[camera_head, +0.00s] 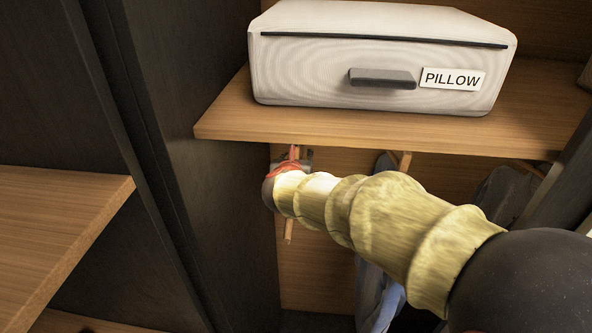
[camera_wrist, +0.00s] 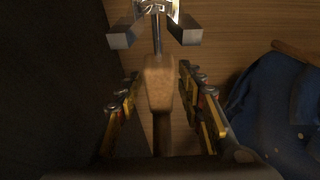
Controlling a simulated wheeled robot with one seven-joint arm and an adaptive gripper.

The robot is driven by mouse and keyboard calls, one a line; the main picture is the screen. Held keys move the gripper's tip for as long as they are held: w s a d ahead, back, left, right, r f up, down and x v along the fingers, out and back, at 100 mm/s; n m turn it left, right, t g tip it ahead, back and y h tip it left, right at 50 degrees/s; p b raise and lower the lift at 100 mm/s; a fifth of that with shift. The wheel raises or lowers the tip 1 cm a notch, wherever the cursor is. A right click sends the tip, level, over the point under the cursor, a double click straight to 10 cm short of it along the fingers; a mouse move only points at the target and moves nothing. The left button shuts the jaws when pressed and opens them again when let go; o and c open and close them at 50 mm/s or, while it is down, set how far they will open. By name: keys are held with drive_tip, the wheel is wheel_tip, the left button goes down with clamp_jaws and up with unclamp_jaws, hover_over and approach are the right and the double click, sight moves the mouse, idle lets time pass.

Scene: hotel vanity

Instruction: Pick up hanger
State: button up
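A wooden hanger with a metal hook (camera_wrist: 160,85) hangs below the shelf, seen end-on in the wrist view. Its lower end also shows in the head view (camera_head: 289,230), below my arm. My gripper (camera_wrist: 154,34) is open, with one finger on each side of the hanger. Gaps show between the fingertips and the hook's metal stem. In the head view, my arm hides most of my gripper and the middle of the hanger.
A shelf (camera_head: 230,115) above my gripper carries a white box labelled PILLOW (camera_head: 300,75). Blue clothing (camera_wrist: 270,105) hangs close on the right. A dark wall panel (camera_head: 225,200) stands close on the left.

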drive_tip(key=shift+w+d+f, duration=0.1)
drive_tip(key=shift+w+f, duration=0.15)
drive_tip(key=shift+w, duration=0.35)
drive_tip(key=shift+s, duration=0.15)
drive_tip(key=shift+c, duration=0.5)
clamp_jaws()
